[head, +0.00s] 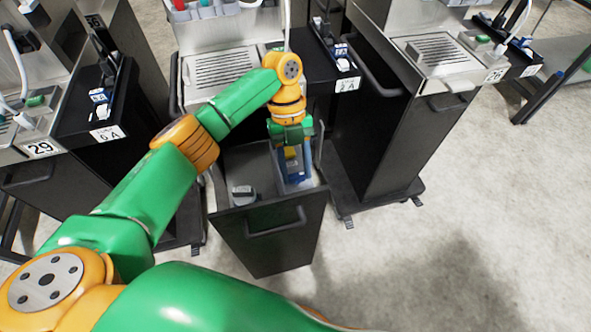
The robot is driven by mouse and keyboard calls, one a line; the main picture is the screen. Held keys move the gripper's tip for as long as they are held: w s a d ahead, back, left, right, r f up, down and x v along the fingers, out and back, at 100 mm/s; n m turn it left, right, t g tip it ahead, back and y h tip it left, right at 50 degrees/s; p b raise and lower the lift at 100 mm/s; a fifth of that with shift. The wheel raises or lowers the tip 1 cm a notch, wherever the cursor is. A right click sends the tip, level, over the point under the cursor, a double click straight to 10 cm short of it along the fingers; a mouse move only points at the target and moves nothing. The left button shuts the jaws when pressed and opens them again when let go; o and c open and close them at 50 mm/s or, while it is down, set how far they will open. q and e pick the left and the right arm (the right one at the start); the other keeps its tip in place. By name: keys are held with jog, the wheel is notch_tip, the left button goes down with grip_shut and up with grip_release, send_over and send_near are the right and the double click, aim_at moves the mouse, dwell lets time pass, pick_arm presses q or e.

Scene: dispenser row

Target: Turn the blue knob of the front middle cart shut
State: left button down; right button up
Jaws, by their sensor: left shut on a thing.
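The front middle cart (268,235) is a dark box with a handle on its front. My left gripper (297,178) points down into the right part of its open top. Its fingers are shut on a blue thing that appears to be the blue knob (293,168). The gripper covers most of the knob, so its turn angle cannot be read. My right gripper is not in view.
A small grey block (243,194) sits on the left of the cart's top. Steel drip trays (226,70) stand behind. Bare concrete floor (470,230) lies to the right.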

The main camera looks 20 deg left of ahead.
pick_arm(q)
jog(key=shift+m, duration=0.3)
jog(key=shift+c, duration=1.8)
grip_release()
jog(key=shift+w+r, duration=0.1)
jog(key=shift+r, duration=0.1)
jog(key=v, duration=0.6)
jog(key=shift+r, duration=0.3)
jog(key=shift+w, duration=0.1)
